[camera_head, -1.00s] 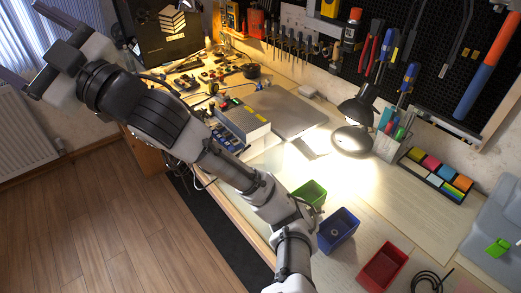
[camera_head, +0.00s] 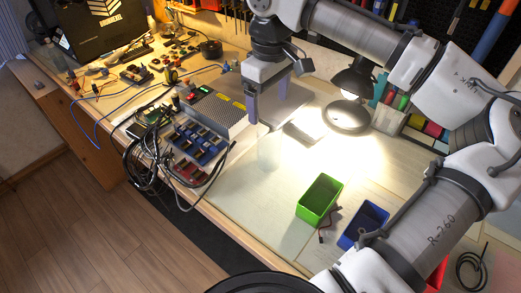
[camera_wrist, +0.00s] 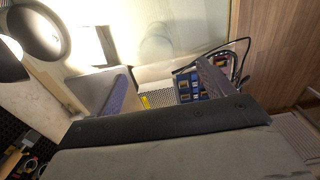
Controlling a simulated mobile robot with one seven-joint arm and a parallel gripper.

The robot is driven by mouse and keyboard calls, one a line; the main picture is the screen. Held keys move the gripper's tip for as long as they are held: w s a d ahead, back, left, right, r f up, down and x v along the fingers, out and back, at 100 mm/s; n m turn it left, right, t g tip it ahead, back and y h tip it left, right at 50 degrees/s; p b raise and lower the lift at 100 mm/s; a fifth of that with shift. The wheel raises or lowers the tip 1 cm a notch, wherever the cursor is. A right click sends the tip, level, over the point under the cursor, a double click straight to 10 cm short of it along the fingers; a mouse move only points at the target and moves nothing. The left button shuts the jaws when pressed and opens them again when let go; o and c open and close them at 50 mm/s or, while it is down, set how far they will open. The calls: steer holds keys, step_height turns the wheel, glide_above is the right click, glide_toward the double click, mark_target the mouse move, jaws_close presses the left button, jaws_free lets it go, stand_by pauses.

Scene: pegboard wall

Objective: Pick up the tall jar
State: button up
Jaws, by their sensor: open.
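A clear, glass-like jar (camera_head: 270,152) stands on the pale worktop in the head view, so transparent that its outline is faint. In the wrist view, a faint round, see-through shape that looks like the same jar (camera_wrist: 156,42) lies beyond the fingertips. My gripper (camera_head: 268,108) is open and empty, pointing down above and slightly behind the jar in the head view. In the wrist view its two purple-grey fingers (camera_wrist: 165,85) are spread wide with nothing between them. I cannot tell the gap between fingertips and jar.
A perforated metal box (camera_head: 212,110) and blue electronic modules (camera_head: 195,140) with black cables lie left of the jar. A black lamp (camera_head: 350,95) stands to the right. A green bin (camera_head: 319,200) and blue bin (camera_head: 362,226) sit in front.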

mark_target(269, 142)
step_height(269, 142, down, 7)
steer(key=shift+s+d+f, duration=0.1)
steer(key=shift+w+f, duration=0.2)
steer(key=shift+f, duration=1.4)
steer(key=shift+w+f, duration=0.15)
steer(key=shift+f, duration=1.4)
steer(key=shift+d, duration=0.1)
steer(key=c, duration=1.2)
steer(key=shift+o, duration=0.2)
steer(key=shift+r, duration=0.15)
step_height(269, 142, up, 20)
